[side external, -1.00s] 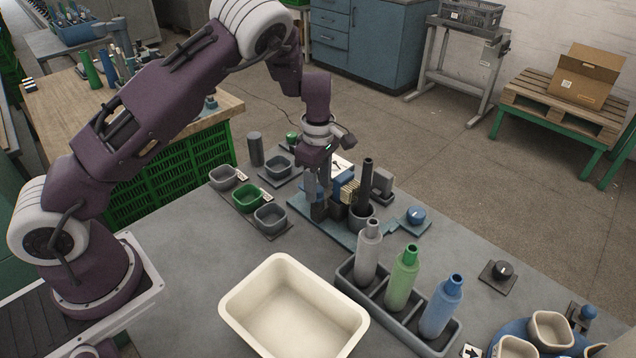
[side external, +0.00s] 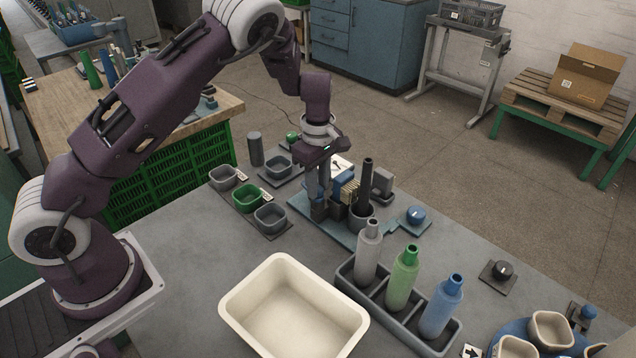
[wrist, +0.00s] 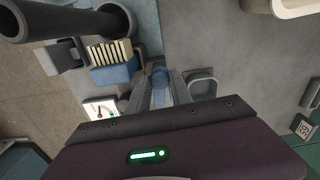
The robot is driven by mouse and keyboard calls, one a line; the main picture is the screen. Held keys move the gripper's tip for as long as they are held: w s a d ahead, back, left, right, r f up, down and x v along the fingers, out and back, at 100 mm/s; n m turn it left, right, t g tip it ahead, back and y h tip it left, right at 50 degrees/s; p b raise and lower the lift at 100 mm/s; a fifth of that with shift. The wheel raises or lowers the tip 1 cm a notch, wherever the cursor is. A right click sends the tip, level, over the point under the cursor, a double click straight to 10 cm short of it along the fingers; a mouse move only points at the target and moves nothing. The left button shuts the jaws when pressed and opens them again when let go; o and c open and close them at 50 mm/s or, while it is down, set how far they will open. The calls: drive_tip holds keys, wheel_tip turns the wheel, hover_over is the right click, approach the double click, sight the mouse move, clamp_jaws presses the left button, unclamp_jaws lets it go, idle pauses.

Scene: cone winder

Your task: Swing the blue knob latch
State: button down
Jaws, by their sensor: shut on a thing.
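My gripper (side external: 322,205) points down at the left part of a blue base plate (side external: 357,237). In the wrist view, its two fingers (wrist: 161,88) are closed on both sides of a small blue piece (wrist: 160,73), which appears to be the blue knob of the latch. In the side view the fingers hide this knob, and the latch's arm cannot be made out. Dark blocks stand around the fingertips.
A blue block with cream plates (wrist: 113,52) and a tall dark tube (side external: 366,180) stand close to the fingers. Grey and green cups (side external: 248,198) lie left. A bottle rack (side external: 392,307) and cream tray (side external: 234,308) are in front.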

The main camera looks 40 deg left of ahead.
drive_tip(key=m, duration=0.4)
drive_tip(key=shift+m, duration=0.3)
drive_tip(key=m, duration=0.3)
drive_tip(key=shift+m, duration=0.3)
drive_tip(key=m, duration=0.3)
drive_tip(key=shift+m, duration=2.2)
drive_tip(key=c, duration=1.1)
unclamp_jaws()
drive_tip(key=shift+c, duration=0.2)
wheel_tip(320, 180, up, 7)
drive_tip(key=shift+r, duration=0.1)
